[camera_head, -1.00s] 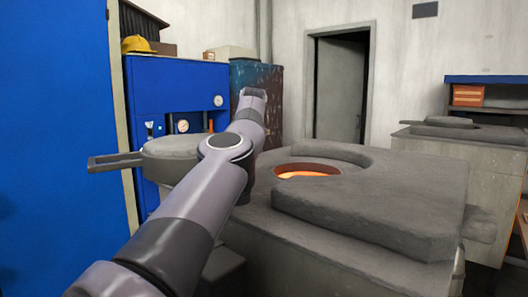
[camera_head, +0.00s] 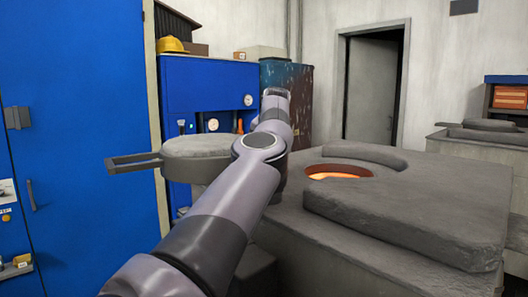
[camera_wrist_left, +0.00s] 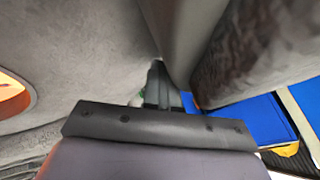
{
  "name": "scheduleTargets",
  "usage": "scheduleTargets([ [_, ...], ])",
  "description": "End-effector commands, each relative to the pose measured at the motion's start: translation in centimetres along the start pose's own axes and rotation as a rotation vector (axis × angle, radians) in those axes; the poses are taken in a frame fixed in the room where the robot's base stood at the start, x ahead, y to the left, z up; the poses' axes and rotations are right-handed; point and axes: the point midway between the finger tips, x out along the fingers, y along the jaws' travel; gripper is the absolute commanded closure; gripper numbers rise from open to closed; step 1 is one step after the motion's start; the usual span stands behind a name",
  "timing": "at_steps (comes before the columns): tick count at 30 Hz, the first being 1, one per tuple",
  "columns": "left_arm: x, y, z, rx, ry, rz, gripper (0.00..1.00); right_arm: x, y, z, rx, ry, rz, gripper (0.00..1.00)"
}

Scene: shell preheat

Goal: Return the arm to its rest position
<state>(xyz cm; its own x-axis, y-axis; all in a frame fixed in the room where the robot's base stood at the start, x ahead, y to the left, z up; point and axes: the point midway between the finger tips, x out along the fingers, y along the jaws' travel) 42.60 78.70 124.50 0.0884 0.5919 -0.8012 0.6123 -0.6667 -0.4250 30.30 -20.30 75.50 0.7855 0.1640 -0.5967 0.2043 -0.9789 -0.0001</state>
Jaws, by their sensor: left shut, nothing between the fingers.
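My left arm (camera_head: 225,205) reaches from the bottom of the head view toward the furnace, bent at a raised joint. My left gripper is hidden behind the arm in the head view. In the left wrist view its dark fingers (camera_wrist_left: 160,86) are shut and empty, close to grey furnace surfaces. Whether they touch anything cannot be told. The round grey lid (camera_head: 200,147) with a forked handle (camera_head: 133,162) sits left of the furnace (camera_head: 420,205), off its glowing opening (camera_head: 338,172). My right gripper is not in view.
A blue gauge panel (camera_head: 208,83) with a yellow cap (camera_head: 172,45) above it stands behind the lid. A blue cabinet (camera_head: 85,120) fills the left. A grey block (camera_head: 480,155) stands at the right, and a doorway (camera_head: 372,90) is behind.

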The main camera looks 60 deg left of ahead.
Motion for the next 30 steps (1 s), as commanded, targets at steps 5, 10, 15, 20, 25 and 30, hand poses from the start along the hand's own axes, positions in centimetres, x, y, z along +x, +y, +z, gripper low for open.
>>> scheduleTargets([
  [5,-2.3,0.0,0.1,-0.006,0.0,-0.002,1.0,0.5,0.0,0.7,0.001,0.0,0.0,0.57],
  [10,-5.2,0.0,0.0,-0.003,0.0,-0.003,1.0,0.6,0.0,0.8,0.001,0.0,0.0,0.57],
  [15,-6.7,0.1,-0.1,-0.001,0.0,-0.002,1.0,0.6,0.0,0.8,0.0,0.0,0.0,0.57],
  [20,-7.0,0.1,-0.1,0.0,0.0,-0.002,1.0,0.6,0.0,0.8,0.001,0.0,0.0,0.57],
  [25,-7.0,0.1,-0.1,0.0,0.001,-0.002,1.0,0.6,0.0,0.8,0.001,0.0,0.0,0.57],
  [30,-7.0,0.1,-0.1,0.001,0.001,-0.002,1.0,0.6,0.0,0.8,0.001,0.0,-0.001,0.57],
])
